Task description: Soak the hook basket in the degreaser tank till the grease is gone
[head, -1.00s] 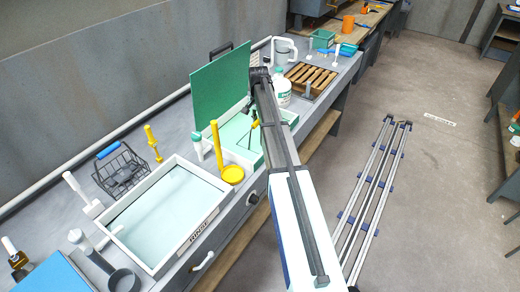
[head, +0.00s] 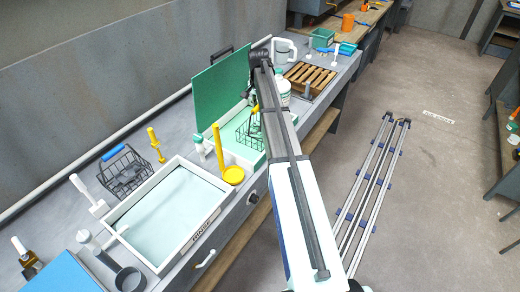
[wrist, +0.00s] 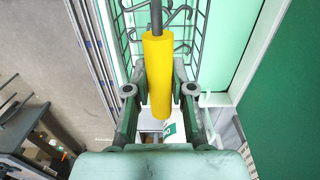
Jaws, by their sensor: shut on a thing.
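My gripper (wrist: 160,78) is shut on the yellow handle (wrist: 158,95) of the hook basket. In the wrist view the dark wire basket (wrist: 204,30) has metal hooks inside, over pale green. In the head view the basket's mesh (head: 246,134) shows at the pale green degreaser tank (head: 236,155), partly behind my arm. I cannot tell how deep it sits or whether grease is on it. The tank's green lid (head: 221,88) stands open behind.
A white rinse tray (head: 195,240) of pale liquid is left of the tank, with a yellow-handled tool (head: 219,150) between. A blue-handled wire basket (head: 123,178) stands behind the tray. A white bottle (head: 283,88) and slatted wooden rack (head: 310,77) stand beyond my arm.

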